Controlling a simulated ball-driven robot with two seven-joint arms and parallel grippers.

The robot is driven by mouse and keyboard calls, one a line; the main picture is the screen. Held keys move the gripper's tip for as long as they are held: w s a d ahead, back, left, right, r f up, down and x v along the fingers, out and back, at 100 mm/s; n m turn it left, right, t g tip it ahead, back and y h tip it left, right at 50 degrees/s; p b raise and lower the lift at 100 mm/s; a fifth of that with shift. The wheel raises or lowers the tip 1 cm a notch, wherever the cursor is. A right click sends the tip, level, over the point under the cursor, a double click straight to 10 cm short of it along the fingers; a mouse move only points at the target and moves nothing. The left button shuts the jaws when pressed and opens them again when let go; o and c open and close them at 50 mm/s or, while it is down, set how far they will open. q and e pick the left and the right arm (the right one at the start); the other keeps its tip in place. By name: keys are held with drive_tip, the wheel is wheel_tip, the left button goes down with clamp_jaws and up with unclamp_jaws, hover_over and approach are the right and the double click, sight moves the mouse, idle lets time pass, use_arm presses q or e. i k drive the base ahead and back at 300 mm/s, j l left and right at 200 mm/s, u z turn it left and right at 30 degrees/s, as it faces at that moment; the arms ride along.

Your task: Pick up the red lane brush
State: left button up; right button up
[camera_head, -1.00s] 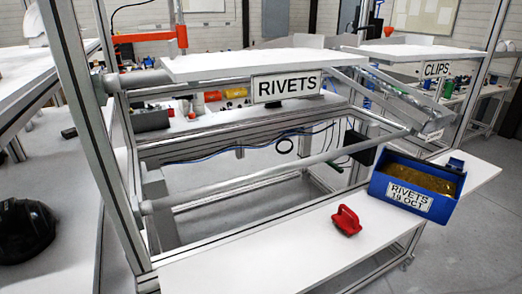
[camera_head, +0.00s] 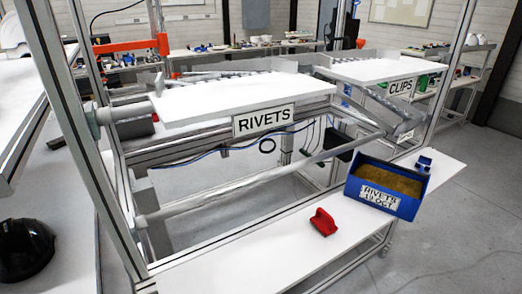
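The red lane brush (camera_head: 323,222) lies on the white lower shelf (camera_head: 250,249), to the left of a blue rivet bin. It stands apart from the bin, with bare shelf around it. Neither of my grippers shows in the head view.
The blue bin (camera_head: 387,188), labelled RIVETS, stands on the shelf's right part, with a small blue item (camera_head: 424,164) beyond it. Metal frame posts (camera_head: 85,130) rise at the left. An upper white shelf carries a RIVETS sign (camera_head: 263,120). A black helmet shell (camera_head: 25,249) sits at the far left.

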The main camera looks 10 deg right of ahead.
sight(323, 221)
drive_tip(key=l, duration=0.65)
drive_tip(key=i+l+z, duration=0.15)
drive_tip(key=l, duration=0.45)
drive_tip(key=k+l, duration=0.05)
